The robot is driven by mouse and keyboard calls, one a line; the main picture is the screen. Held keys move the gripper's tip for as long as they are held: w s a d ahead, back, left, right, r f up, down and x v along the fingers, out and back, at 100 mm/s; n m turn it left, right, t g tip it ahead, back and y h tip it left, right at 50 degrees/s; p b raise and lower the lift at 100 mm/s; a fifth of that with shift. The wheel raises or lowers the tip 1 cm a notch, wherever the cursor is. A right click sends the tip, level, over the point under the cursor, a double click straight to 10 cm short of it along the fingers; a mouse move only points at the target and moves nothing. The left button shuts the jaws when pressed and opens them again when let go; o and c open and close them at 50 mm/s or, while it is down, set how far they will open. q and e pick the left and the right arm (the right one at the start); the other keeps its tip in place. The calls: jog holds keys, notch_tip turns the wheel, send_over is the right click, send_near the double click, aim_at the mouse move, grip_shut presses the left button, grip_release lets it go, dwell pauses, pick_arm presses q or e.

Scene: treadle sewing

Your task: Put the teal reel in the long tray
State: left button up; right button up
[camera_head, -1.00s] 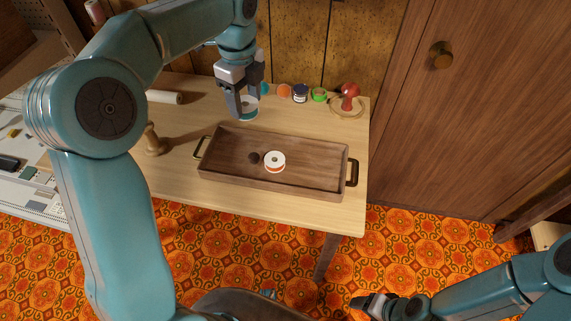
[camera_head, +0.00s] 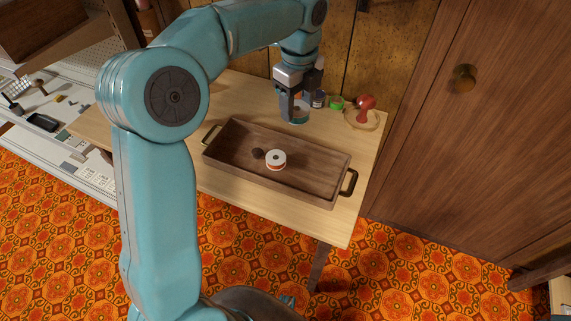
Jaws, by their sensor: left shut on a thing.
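My left gripper (camera_head: 294,114) is shut on a teal reel with a pale top (camera_head: 302,116). It holds the reel above the table, behind the long tray; the fingers partly hide the reel. The long tray (camera_head: 318,185) is dark brown wood with a handle at each end, and stands on the table in front of the gripper. My right gripper is not in view.
Behind the gripper are a navy reel (camera_head: 318,99) and a green reel (camera_head: 336,103). A red knob-shaped thing (camera_head: 365,103) stands on a round wooden base to their right. The pale table (camera_head: 317,225) ends close in front of the tray. A wooden cabinet (camera_head: 490,130) stands at the right.

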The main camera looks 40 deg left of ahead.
pick_arm(q)
jog(key=b, duration=0.2)
send_over(295, 169)
notch_tip(295, 169, down, 14)
notch_tip(295, 169, down, 6)
jog(key=shift+d+f+b, duration=0.1)
jog(key=shift+b, duration=0.3)
jog(key=shift+f, duration=0.15)
jog(key=o, duration=1)
jog(key=shift+o, duration=0.2)
